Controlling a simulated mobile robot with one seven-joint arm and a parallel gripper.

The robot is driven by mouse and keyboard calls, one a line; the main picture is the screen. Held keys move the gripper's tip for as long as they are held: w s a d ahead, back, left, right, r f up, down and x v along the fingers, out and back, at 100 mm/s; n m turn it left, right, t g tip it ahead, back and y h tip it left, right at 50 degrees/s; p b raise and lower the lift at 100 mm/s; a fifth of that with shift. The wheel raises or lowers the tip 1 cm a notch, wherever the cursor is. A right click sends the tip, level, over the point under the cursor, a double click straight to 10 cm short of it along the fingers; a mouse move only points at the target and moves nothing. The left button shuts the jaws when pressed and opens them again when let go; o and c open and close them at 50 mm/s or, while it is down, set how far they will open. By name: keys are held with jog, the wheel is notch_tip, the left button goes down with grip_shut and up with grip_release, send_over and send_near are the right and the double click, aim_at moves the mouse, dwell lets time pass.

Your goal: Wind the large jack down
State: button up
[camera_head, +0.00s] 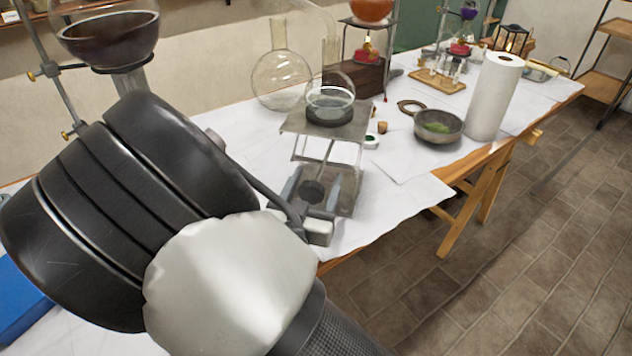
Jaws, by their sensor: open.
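The large jack (296,122) stands near the front edge of the table, its top plate raised well above its base on thin crossed legs. The jack's dark round knob (312,191) faces me low at the front. My gripper (314,189) is open at the knob, with what look like its two grey fingers on either side of it. I cannot tell whether they touch the knob. My arm hides part of the gripper and the table to the left.
A large empty flask (281,80) stands behind the jack. The floor at right is clear.

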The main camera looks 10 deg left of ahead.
jog(key=c, duration=1.1)
jog(key=shift+o, duration=0.2)
